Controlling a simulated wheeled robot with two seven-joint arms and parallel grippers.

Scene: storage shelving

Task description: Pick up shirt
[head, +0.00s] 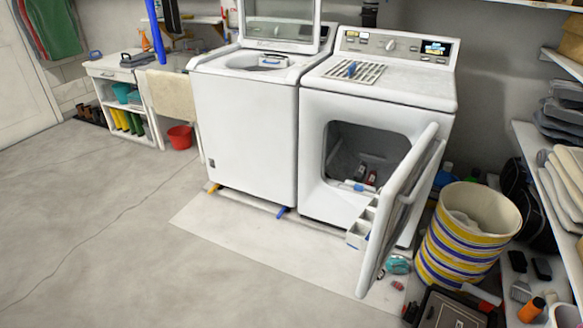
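I cannot single out the shirt with certainty. Green cloth (51,26) hangs by the door at the top left, with a red piece beside it. Folded grey cloth (563,112) lies stacked on the right shelf, with pale folded cloth (567,172) on the level below. Some white cloth (464,218) shows inside the striped basket (462,254). Neither of my grippers is in view.
A white washer (243,130) with its lid up stands beside a dryer (378,85). The dryer's door (398,215) is swung open to the front right. A red bucket (180,137) stands by the sink cabinet. The floor at the left is clear; clutter lies at the lower right.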

